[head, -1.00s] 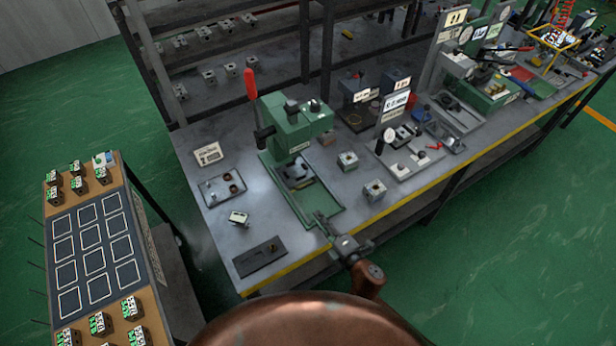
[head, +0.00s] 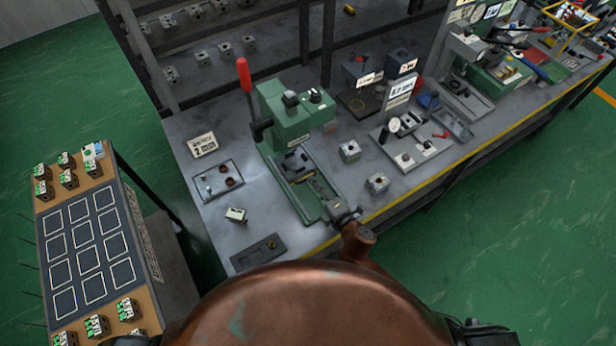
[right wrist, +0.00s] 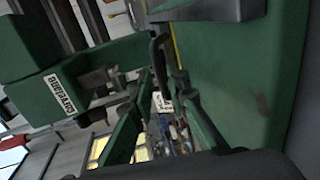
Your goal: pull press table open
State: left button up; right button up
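The green press (head: 290,110) with a red-tipped lever (head: 243,74) stands on the grey workbench. Its low green table and base (head: 297,193) extend toward the bench's front edge, and dark parts lie on it below the press head. My right gripper (head: 328,196) is over the front of this base, with its fingers pointing toward the press. My left gripper is not in view.
A metal tray (head: 218,181), a small block (head: 236,215) and a dark plate (head: 257,253) lie left of the press. Metal blocks (head: 350,151) and fixtures (head: 408,148) stand to its right. A side table (head: 88,240) is at the left. Green floor is clear at the right.

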aim_at(298, 167)
jog(key=shift+x, duration=1.95)
grip_shut()
jog(key=shift+s, duration=0.1)
